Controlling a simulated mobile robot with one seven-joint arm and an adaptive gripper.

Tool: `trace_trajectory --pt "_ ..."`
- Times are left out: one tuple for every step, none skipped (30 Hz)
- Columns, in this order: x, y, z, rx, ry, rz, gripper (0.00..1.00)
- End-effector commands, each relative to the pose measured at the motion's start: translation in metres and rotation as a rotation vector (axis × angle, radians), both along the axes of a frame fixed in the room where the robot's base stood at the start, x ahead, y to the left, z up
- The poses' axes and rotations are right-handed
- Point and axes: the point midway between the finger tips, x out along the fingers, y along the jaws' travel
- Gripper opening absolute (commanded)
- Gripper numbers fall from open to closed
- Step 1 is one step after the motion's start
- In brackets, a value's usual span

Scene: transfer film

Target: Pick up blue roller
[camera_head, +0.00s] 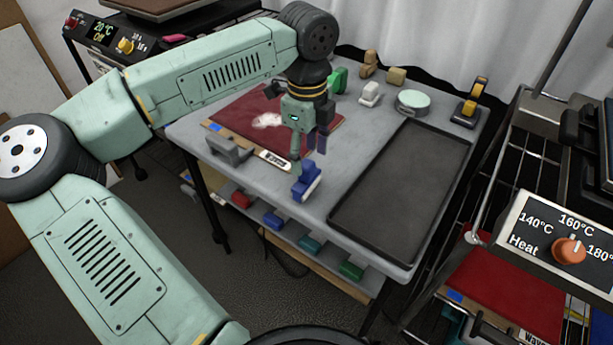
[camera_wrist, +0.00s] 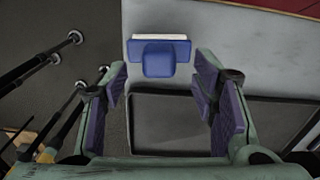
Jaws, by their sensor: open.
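The blue roller (camera_head: 305,182) lies on the grey table near its front edge, with a white strip along one side. In the wrist view the blue roller (camera_wrist: 158,57) is ahead of the fingertips, roughly centred between them. My gripper (camera_head: 308,150) hangs just above and behind the roller in the head view. In the wrist view my gripper (camera_wrist: 165,90) has its purple-padded fingers spread wide with nothing between them. I cannot tell from the head view whether a finger touches the roller.
A black tray (camera_head: 400,190) fills the table's right side. Several rollers and a tape dispenser (camera_head: 470,103) stand at the back. A lower shelf (camera_head: 325,262) holds more rollers.

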Motion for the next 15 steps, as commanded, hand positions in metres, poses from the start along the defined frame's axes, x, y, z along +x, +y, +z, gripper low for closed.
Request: trace_trajectory --pt "-0.001 0.0 -0.005 -0.004 0.003 -0.002 0.53" --pt "-0.002 0.0 -0.01 -0.004 0.005 -0.001 0.53" --pt "-0.002 0.001 -0.016 -0.005 0.004 -0.001 0.53" --pt "-0.002 0.001 -0.021 -0.004 0.003 -0.002 0.53" --pt "-0.002 0.001 -0.026 -0.003 0.003 -0.001 0.53" --pt "-0.002 0.0 -0.031 -0.003 0.003 -0.002 0.53" --pt "-0.001 0.0 -0.034 -0.003 0.002 -0.002 0.53" --pt "-0.001 0.001 -0.036 -0.003 0.001 -0.001 0.53" --pt "-0.001 0.001 -0.039 -0.002 0.0 -0.001 0.53" --pt "-0.001 0.001 -0.04 -0.002 0.0 -0.001 0.53" --pt "-0.001 0.001 -0.04 -0.002 0.0 -0.001 0.53" --pt "-0.001 0.001 -0.041 -0.002 0.0 -0.001 0.53" --pt "-0.001 0.001 -0.041 -0.002 0.0 -0.001 0.53" --pt "-0.001 0.001 -0.041 -0.002 0.0 -0.001 0.53" --pt "-0.001 0.001 -0.041 -0.002 0.0 -0.001 0.53"
